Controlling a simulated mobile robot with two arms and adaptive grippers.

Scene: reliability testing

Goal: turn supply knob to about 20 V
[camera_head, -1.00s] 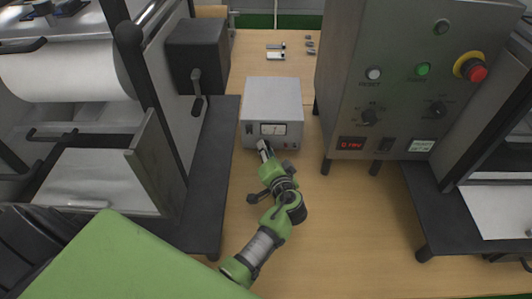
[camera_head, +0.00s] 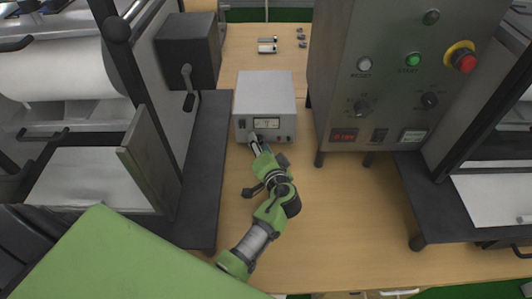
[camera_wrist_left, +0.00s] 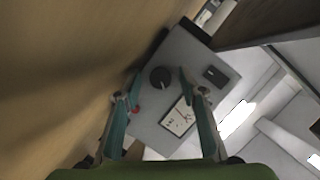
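The power supply is a light grey box (camera_head: 265,92) on the wooden table, with a white meter (camera_head: 267,124) on its front panel. In the left wrist view its front panel shows the round black knob (camera_wrist_left: 160,78), the meter (camera_wrist_left: 178,117) and a black switch (camera_wrist_left: 215,75). My left gripper (camera_head: 254,143) is at the lower front of the supply. In the wrist view its teal fingers (camera_wrist_left: 158,80) are apart, one on each side of the knob, with gaps visible. Whether they touch it cannot be told. In the head view the gripper hides the knob. My right gripper is not in view.
A steel control cabinet (camera_head: 400,60) with a red digital readout (camera_head: 344,136) stands right of the supply. A dark machine base (camera_head: 205,170) stands close on the left. Small metal parts (camera_head: 267,46) lie behind. The table front right of my arm is clear.

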